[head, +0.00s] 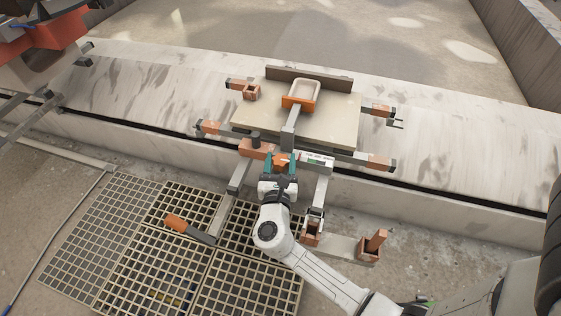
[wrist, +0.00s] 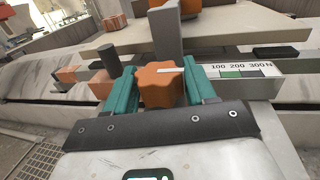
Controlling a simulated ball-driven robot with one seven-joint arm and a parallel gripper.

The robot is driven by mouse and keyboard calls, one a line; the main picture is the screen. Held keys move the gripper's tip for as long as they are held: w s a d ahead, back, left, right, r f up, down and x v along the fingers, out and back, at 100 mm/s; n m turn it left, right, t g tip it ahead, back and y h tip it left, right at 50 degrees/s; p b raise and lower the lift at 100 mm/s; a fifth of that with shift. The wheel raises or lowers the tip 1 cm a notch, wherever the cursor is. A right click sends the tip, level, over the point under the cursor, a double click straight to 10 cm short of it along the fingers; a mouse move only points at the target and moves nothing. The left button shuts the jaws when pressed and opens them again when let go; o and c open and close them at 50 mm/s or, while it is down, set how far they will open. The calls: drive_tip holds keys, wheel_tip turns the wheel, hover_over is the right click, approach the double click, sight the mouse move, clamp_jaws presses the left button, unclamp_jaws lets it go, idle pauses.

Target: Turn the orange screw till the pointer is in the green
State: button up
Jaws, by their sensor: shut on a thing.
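The orange screw (wrist: 160,88) is a lobed knob with a white mark on its top. My gripper (wrist: 163,88) has its two teal fingers on either side of it, shut on it. In the head view the screw (head: 281,158) is partly hidden between the fingers of my gripper (head: 281,163). A white scale (wrist: 245,70) marked 100, 200, 300 N stands just right of the screw, with a green band (wrist: 231,73) under the numbers. The scale also shows in the head view (head: 317,158), too small to read. I cannot make out where the pointer stands on it.
A beige board (head: 345,112) lies behind the screw, with an orange clamp block (head: 298,104) and a pale loop handle on it. Metal bars with brick-coloured ends surround it. Floor gratings (head: 120,215) lie at the lower left.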

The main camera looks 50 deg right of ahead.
drive_tip(key=c, duration=0.4)
drive_tip(key=shift+o, duration=0.2)
